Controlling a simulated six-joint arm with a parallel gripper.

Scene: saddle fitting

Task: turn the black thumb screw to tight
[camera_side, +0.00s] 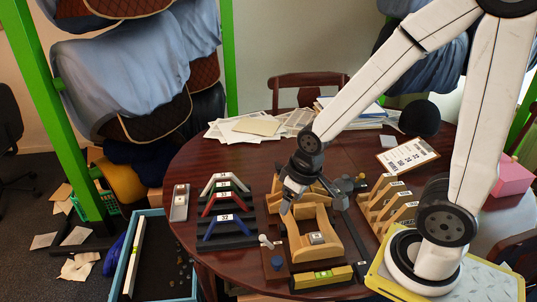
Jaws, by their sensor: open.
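My gripper (286,206) points down at the back left of a light wooden saddle-shaped fixture (327,226) on the round table. The jaws look small and dark here, with nothing visible between them. A grey block (345,185) and small dark knob-like parts (361,178) sit just behind the fixture, to the right of my gripper. I cannot tell for sure which part is the black thumb screw; it may be hidden behind the gripper or the wood. A small grey box with a pale label (317,238) sits in the fixture.
A black stepped rack with white, red and blue angled pieces (229,215) stands left. A yellow level (321,278) lies in front, near a blue knob (277,263) and a pale peg (265,241). Wooden slotted holders (388,205) stand right. Papers (250,127) cover the back.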

